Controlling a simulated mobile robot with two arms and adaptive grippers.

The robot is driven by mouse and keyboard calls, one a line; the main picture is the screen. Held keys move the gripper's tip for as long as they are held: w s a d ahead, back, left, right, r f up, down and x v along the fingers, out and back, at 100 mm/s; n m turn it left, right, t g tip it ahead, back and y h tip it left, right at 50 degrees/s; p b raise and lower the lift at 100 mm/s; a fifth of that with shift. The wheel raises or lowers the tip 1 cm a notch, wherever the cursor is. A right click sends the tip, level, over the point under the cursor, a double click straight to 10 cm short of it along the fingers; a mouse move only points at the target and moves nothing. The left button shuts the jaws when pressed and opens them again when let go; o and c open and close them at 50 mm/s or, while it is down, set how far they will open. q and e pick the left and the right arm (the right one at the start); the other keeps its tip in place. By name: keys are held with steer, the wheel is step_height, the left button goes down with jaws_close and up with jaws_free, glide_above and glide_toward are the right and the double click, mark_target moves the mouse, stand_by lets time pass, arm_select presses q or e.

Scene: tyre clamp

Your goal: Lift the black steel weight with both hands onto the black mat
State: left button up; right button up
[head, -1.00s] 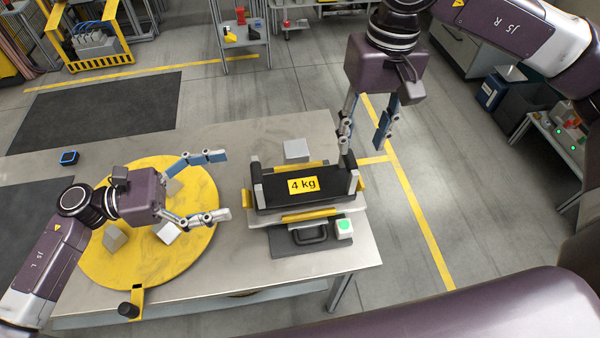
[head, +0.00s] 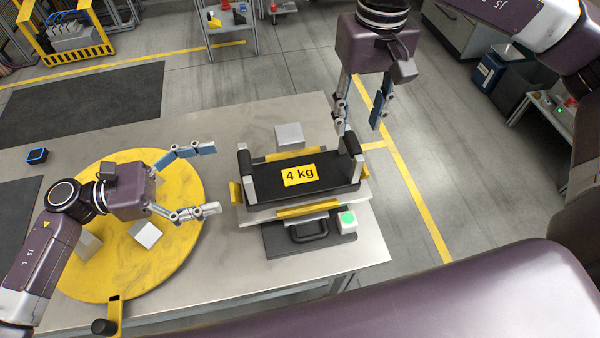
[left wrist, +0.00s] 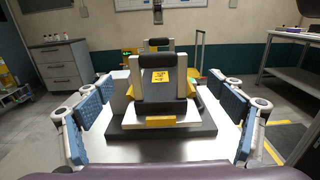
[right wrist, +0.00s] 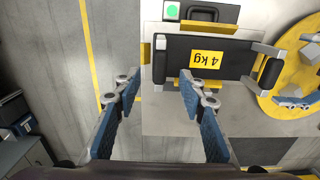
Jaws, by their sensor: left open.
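The black steel weight (head: 265,180) is a dark block with a yellow "4 kg" label and a black grip on pale posts at each end. It sits upright on a pale base with yellow brackets on the table. A dark mat (head: 275,246) lies in front of it, with a black handle on it. My left gripper (head: 210,178) is open and empty, left of the weight and facing its end; the weight also shows in the left wrist view (left wrist: 153,106). My right gripper (head: 360,136) is open near the weight's right grip, apparently not holding it. It also shows in the right wrist view (right wrist: 155,80).
A yellow round plate (head: 150,260) with pale blocks lies under my left gripper. A grey block (head: 289,136) stands behind the weight. A white box with a green button (head: 347,221) stands at front right. The table's right edge is close to the weight.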

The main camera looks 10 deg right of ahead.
mark_target(251, 168)
arm_select(q)
steer(key=d, duration=0.7)
steer(key=shift+w+d+f, duration=0.1)
steer(key=shift+w+d, duration=0.05)
steer(key=shift+d, duration=0.2)
arm_select(e)
step_height(251, 168, down, 8)
steer(key=shift+w+r, duration=0.1)
steer(key=shift+w, duration=0.05)
